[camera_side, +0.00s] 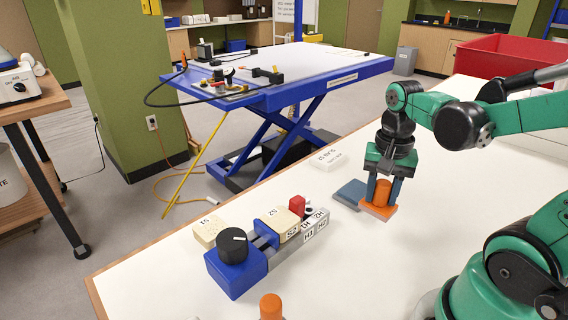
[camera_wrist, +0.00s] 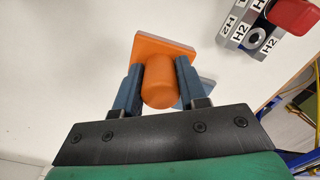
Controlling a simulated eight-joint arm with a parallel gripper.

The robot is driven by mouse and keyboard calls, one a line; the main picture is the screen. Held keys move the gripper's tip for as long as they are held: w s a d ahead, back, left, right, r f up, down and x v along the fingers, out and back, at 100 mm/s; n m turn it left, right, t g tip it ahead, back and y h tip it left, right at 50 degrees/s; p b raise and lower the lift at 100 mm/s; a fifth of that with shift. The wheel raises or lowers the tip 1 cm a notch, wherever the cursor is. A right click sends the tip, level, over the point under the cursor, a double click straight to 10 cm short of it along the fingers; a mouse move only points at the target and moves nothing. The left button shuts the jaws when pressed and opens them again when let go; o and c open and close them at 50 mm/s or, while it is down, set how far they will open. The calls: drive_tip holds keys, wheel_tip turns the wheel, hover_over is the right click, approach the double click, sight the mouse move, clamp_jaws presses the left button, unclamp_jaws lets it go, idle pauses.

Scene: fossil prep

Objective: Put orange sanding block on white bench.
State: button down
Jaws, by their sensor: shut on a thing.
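The orange sanding block (camera_side: 378,209) has a flat base and a rounded upright grip. It is at the white bench (camera_side: 440,235), beside a flat blue-grey block (camera_side: 350,193). My gripper (camera_side: 383,190) points down with its two blue fingers on either side of the orange grip. In the wrist view my gripper (camera_wrist: 159,90) is shut on the grip of the orange sanding block (camera_wrist: 160,50). The base extends past the fingers. I cannot tell for sure whether the base touches the bench or hovers just above it. The blue-grey block (camera_wrist: 207,86) is partly hidden behind a finger.
A blue vise (camera_side: 236,268) with labelled blocks and a red piece (camera_side: 297,205) stands left on the bench. Another orange knob (camera_side: 271,306) is at the front edge. A white labelled slab (camera_side: 328,159) lies behind. A red bin (camera_side: 510,62) is at the back right. The bench centre is clear.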

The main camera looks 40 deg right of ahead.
sight(383, 183)
drive_tip(key=shift+f, duration=3.85)
drive_tip(key=shift+f, duration=0.15)
drive_tip(key=shift+c, duration=2.4)
unclamp_jaws()
wheel_tip(383, 183, up, 12)
drive_tip(key=shift+r, duration=0.1)
drive_tip(key=w+a+n+t, duration=0.5)
drive_tip(key=a+n+t, duration=0.2)
drive_tip(key=n, duration=0.5)
drive_tip(key=shift+w+a, duration=0.4)
drive_tip(key=shift+a, duration=0.55)
